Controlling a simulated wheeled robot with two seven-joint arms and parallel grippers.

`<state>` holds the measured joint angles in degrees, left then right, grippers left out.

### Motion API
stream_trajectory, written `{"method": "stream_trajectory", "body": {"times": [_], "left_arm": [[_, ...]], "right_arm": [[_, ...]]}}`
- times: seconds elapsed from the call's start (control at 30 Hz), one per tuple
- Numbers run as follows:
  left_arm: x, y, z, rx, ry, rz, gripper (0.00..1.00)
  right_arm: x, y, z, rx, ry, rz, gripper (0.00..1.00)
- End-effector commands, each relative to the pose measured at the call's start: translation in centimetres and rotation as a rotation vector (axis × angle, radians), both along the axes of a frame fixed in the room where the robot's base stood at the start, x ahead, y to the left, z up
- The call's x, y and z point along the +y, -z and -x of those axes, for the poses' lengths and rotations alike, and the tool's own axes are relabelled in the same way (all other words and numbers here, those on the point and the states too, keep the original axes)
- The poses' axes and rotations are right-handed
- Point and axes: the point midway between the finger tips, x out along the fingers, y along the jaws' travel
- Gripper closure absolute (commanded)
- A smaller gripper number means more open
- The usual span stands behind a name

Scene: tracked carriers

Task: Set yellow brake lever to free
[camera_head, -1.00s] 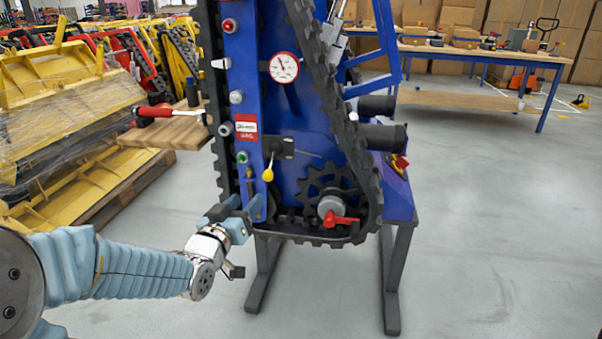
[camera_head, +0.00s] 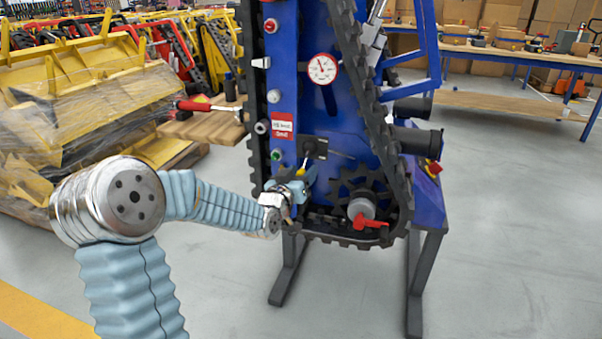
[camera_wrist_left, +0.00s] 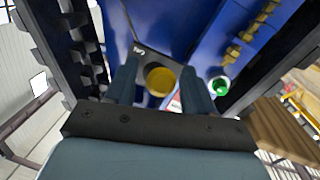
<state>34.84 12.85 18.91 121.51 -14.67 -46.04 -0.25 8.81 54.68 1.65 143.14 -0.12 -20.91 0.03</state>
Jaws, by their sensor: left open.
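The yellow brake lever hangs from a black plate (camera_head: 314,148) on the blue tracked machine. Its yellow knob (camera_head: 300,172) points down and slightly left, partly covered by my gripper. My left gripper (camera_head: 304,182) is at the knob, with its jaws open. In the left wrist view the round yellow knob (camera_wrist_left: 160,81) lies between the two spread fingers, seen end-on, with a visible gap on each side. The black plate also shows behind it (camera_wrist_left: 152,60). My right gripper is not in view.
A red handle (camera_head: 371,222) sits low on the machine, beside a toothed wheel. A green button (camera_head: 277,155) is left of the lever. A black track (camera_head: 375,110) borders the blue panel. A wooden shelf (camera_head: 205,126) with a red-handled tool juts out left.

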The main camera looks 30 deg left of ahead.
Motion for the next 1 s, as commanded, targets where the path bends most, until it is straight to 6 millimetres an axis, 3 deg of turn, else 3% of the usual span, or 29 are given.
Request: {"method": "stream_trajectory", "body": {"times": [0.1,0.47,0.77,1.0], "left_arm": [[0.0,0.0,0.0,0.000,0.000,0.000,0.47],[0.0,0.0,0.0,0.000,0.000,0.000,1.00],[0.0,-0.2,0.1,0.006,0.000,0.002,1.00],[-0.1,-1.3,0.2,0.078,0.000,0.018,1.00]], "right_arm": [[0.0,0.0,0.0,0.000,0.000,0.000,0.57],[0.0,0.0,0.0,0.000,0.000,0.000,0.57],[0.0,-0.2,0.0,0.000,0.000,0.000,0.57],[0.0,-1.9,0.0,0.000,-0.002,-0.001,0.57]]}}
